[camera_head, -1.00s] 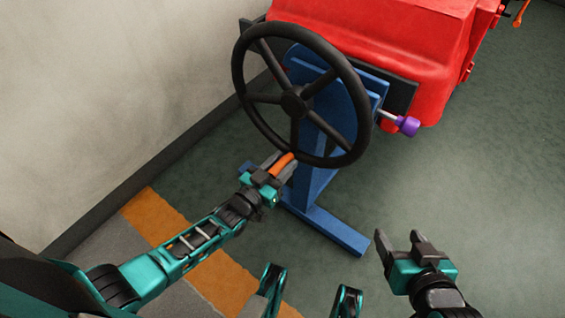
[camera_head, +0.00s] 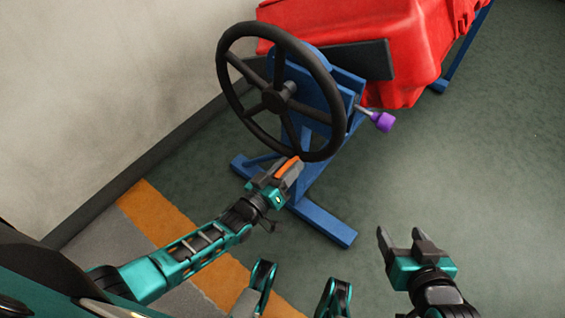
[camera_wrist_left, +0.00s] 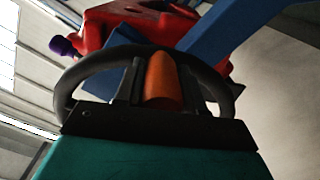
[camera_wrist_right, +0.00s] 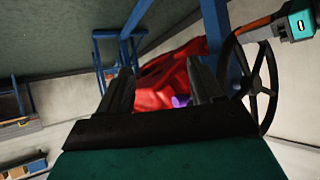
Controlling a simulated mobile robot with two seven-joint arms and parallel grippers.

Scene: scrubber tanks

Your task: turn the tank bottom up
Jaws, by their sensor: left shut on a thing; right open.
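The red tank (camera_head: 415,45) is at the top of the head view on a blue stand (camera_head: 320,215); its far part is cut off. A black handwheel (camera_head: 223,75) is at its near end. My left gripper (camera_head: 280,177) is shut on the wheel's orange handle (camera_head: 288,166), at the bottom of the rim. The left wrist view shows the handle (camera_wrist_left: 161,80) between the fingers. My right gripper (camera_head: 399,240) is open and empty, apart from the stand at lower right. The right wrist view shows the tank (camera_wrist_right: 165,85) beyond its fingers.
A purple knob (camera_head: 383,121) on a metal pin sticks out right of the wheel. A black bar (camera_head: 365,58) crosses the tank's near end. A wall (camera_head: 100,90) is close on the left. The green floor (camera_head: 480,190) at right is clear.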

